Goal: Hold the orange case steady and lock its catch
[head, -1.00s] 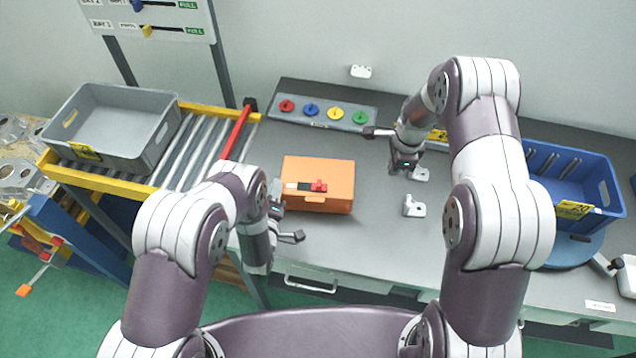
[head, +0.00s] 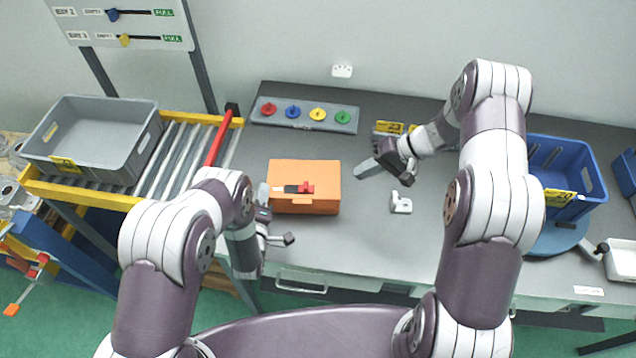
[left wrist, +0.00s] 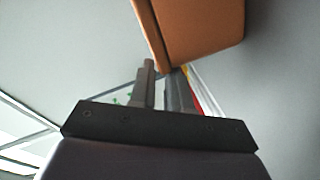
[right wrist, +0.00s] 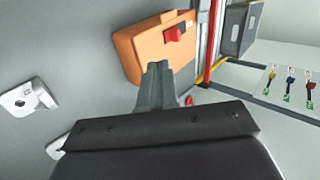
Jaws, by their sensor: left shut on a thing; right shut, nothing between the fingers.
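The orange case (head: 318,176) lies closed on the grey table, and its side shows in the left wrist view (left wrist: 205,25). Its red catch (head: 307,188) sits on a black and white strip on the case; the right wrist view also shows the catch (right wrist: 174,34). My left gripper (head: 264,194) is at the case's left side, shut on the case; the exact contact is partly hidden. My right gripper (head: 362,169) is shut and empty, to the right of the case with its fingers pointing at it. In the right wrist view its fingertips (right wrist: 158,66) overlap the case's edge.
A pale bracket casting (head: 401,203) lies right of the case. A panel with coloured knobs (head: 304,115) is behind it. A grey bin (head: 95,160) stands on the roller conveyor at left. A blue bin (head: 590,180) is at right. The table front is clear.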

